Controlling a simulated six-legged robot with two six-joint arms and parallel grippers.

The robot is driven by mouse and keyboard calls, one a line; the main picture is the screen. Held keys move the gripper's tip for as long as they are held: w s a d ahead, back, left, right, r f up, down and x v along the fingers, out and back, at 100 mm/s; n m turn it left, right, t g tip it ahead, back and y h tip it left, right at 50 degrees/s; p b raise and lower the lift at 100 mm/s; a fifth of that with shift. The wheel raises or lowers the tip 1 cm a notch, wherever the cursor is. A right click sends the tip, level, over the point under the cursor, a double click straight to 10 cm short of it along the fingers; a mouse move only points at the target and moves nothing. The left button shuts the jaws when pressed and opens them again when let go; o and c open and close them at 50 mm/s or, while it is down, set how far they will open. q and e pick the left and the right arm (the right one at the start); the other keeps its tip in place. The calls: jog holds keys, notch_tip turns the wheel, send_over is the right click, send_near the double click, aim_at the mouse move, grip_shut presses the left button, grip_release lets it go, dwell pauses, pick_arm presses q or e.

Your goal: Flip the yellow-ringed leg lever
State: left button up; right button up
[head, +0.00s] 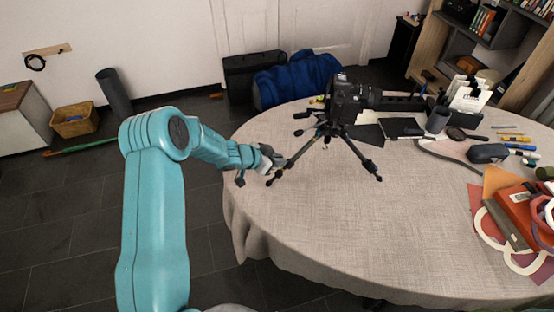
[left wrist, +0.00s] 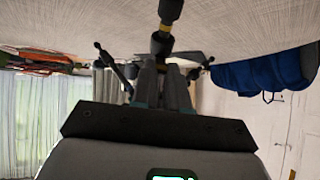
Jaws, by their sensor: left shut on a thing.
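A small black tripod (head: 345,140) carrying a camera (head: 346,99) stands on the cloth-covered table with its legs spread. Its near left leg (head: 296,158) points toward my left arm. In the left wrist view this leg (left wrist: 170,10) comes down from the top, with a yellow ring (left wrist: 165,27) above a dark lever part (left wrist: 160,45). My left gripper (head: 270,160) is at this leg, near its lower end. In the wrist view its fingers (left wrist: 162,66) are close together at the dark part, shut on it. The fingertips partly hide the lever. My right gripper is not in view.
The round table (head: 330,230) is clear in front of the tripod. Books and headphones (head: 520,215) lie at the right. A mug (head: 438,120), a glasses case (head: 488,153) and pens are behind them. A blue bag (head: 297,80) is beyond the table.

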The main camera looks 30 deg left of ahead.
pick_arm(q)
jog(key=shift+w+d+r+p, duration=0.25)
jog(key=shift+w+r+p, duration=0.25)
jog(key=shift+p, duration=0.35)
dwell(1.0)
jog(key=o, duration=0.5)
jog(key=shift+f, duration=0.1)
jog(key=shift+s, duration=0.1)
jog(key=s+r+p, duration=0.1)
jog(key=r+p, duration=0.1)
jog(key=s+a+r+p, duration=0.1)
jog(key=s+r+p, duration=0.1)
jog(key=shift+s+a+r, duration=0.15)
jog(key=shift+s+r, duration=0.05)
jog(key=shift+r, duration=0.15)
dwell(0.4)
dwell(0.4)
